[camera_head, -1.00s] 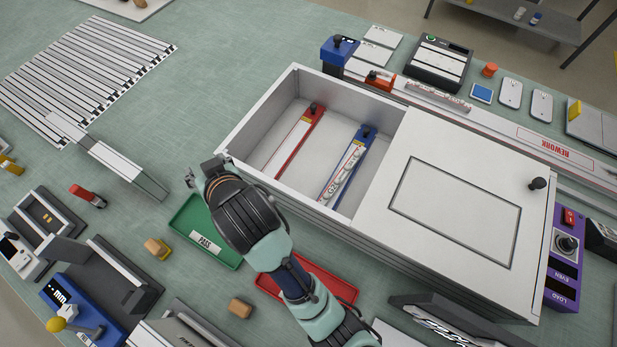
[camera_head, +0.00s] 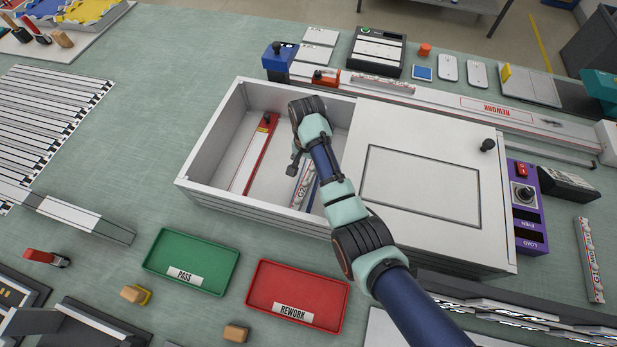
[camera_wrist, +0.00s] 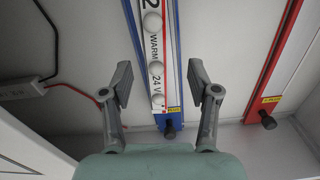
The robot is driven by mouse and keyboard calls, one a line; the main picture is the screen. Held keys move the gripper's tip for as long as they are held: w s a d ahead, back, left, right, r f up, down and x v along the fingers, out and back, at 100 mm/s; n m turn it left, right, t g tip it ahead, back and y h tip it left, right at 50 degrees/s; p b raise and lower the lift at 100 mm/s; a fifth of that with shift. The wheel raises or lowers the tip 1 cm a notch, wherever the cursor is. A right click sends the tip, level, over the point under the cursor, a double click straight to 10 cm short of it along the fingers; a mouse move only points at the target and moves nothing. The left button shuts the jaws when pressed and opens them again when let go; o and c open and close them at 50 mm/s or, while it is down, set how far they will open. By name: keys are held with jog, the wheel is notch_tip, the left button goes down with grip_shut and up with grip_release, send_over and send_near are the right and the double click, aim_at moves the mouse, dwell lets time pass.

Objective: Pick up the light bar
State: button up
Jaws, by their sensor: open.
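A white light bar (camera_wrist: 153,48) with round domes and "WARM 24 V" print lies along a blue rail (camera_wrist: 171,112) in the open box. In the head view, part of the light bar (camera_head: 301,186) shows beside my arm; the rest is hidden. My gripper (camera_wrist: 160,78) is open and empty. In the wrist view its fingers stand on either side of the bar and blue rail, apart from both. In the head view my gripper (camera_head: 294,166) is inside the box opening; its fingers are mostly hidden.
A red rail (camera_head: 254,153) lies left in the box (camera_head: 186,182). A white cover (camera_head: 440,185) with a black knob closes the right half. Green (camera_head: 160,262) and red (camera_head: 255,310) trays stand in front. Another dotted bar (camera_head: 588,262) lies at right. A wire (camera_wrist: 70,89) runs beside the blue rail.

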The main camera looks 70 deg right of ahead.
aim_at(309, 175)
jog(key=f, duration=0.3)
jog(key=f+b, duration=0.1)
jog(key=f, duration=0.1)
jog(key=shift+s+a, duration=0.4)
jog(key=shift+f, duration=0.2)
grip_shut()
